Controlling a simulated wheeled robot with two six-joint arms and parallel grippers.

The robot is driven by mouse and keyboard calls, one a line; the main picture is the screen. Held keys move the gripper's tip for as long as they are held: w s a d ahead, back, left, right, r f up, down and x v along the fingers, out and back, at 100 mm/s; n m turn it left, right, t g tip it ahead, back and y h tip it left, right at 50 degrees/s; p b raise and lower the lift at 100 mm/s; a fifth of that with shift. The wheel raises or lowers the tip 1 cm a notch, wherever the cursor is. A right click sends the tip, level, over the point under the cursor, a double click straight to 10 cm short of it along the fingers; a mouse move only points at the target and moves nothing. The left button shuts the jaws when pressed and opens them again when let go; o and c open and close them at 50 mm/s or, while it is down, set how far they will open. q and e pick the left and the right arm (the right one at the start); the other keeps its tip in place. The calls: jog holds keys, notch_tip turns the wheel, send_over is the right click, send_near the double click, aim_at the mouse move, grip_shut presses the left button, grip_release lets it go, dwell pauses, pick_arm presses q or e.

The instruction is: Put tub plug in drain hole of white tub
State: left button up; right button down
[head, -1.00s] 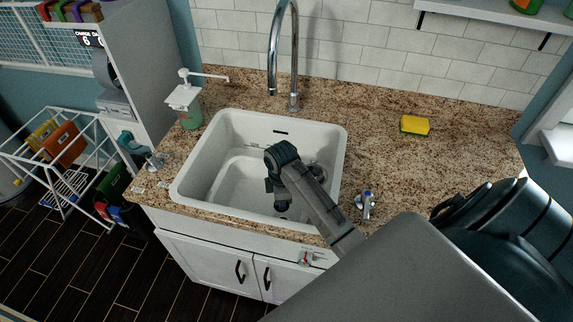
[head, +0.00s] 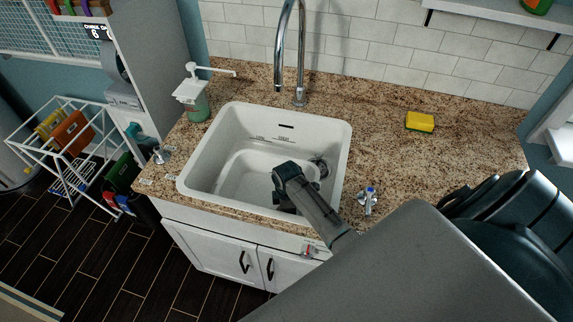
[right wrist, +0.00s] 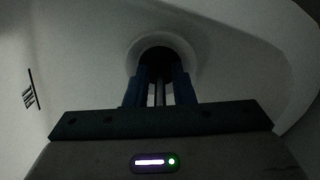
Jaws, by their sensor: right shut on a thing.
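The white tub (head: 228,168) is a sink basin set into the counter. Its drain hole (head: 320,168) shows as a dark, ringed spot at the back right of its floor, partly behind my right arm. My right gripper (right wrist: 158,75) is down inside the tub, its fingers mostly hidden by my arm in the head view. In the right wrist view its blue fingers are close together around a narrow greyish thing (right wrist: 158,92), likely the tub plug. A dark round area with a pale ring (right wrist: 158,42) lies just beyond the fingertips; contact cannot be told. My left gripper is not in view.
A tall chrome faucet (head: 299,50) arches behind the tub. A soap dispenser (head: 194,95) stands at its left. A small blue-topped valve (head: 369,200) stands right of it, and a yellow sponge (head: 420,121) lies farther right. The right counter is largely clear.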

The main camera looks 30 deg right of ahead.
jog(key=shift+f, duration=0.15)
jog(key=c, duration=1.2)
grip_release()
jog(key=shift+c, duration=0.2)
notch_tip(320, 180, up, 12)
jog(key=shift+r+b, duration=0.2)
jog(key=shift+b, duration=0.85)
